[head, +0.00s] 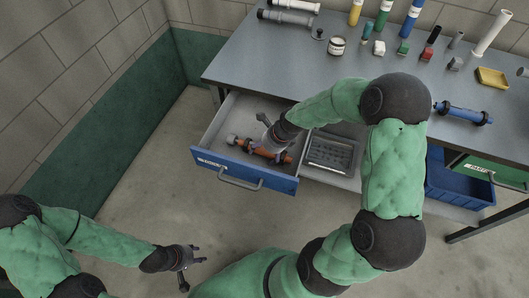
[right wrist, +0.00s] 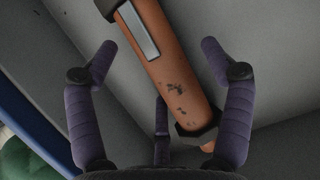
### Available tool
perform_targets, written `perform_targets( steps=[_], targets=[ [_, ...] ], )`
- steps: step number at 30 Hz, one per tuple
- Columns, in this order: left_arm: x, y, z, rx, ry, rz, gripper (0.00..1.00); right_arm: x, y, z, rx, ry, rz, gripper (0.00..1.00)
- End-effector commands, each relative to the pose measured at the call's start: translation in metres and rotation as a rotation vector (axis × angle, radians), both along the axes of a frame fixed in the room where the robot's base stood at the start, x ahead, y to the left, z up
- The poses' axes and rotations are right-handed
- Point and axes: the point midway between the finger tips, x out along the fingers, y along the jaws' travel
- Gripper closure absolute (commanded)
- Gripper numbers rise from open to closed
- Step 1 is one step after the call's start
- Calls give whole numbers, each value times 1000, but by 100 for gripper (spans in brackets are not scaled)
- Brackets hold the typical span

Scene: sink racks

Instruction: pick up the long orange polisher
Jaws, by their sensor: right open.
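The long orange polisher (head: 247,145) lies in the open drawer (head: 212,139) under the workbench. Its left part shows in the head view, and my right gripper and wrist cover some of it. My right gripper (head: 268,136) is open and reaches down into the drawer over the polisher. In the right wrist view the polisher (right wrist: 165,65) runs aslant between the open fingers of my right gripper (right wrist: 165,75), with a dark collar near its lower end. I cannot tell whether any finger touches it. My left gripper (head: 192,262) is low at the front left, away from the drawer, and looks open and empty.
A grey tray (head: 333,152) sits right of the drawer. The bench top (head: 290,62) holds bottles, a jar (head: 337,46), small blocks and a blue tool (head: 463,113). Blue bins (head: 455,185) stand below right. The drawer walls are close around my right gripper. The floor at left is clear.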

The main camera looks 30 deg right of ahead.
Motion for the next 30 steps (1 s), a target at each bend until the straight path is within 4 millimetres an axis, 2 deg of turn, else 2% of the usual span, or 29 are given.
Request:
perform_targets(
  steps=[3, 9, 11, 12, 23, 30],
  targets=[
    [0, 0, 1, 0, 0, 0, 60, 0, 0, 1, -1, -1, 0, 21],
    [0, 0, 1, 0, 0, 0, 60, 0, 0, 1, 0, 0, 0, 78],
    [0, 0, 1, 0, 0, 0, 60, 0, 0, 1, 0, 0, 0, 95],
    [0, 0, 1, 0, 0, 0, 60, 0, 0, 1, 0, 0, 0, 100],
    [0, 0, 6, 0, 0, 0, 60, 0, 0, 7, -1, -2, 0, 100],
    [0, 0, 29, 0, 0, 0, 60, 1, -1, 37, -1, -3, 0, 100]
  ],
)
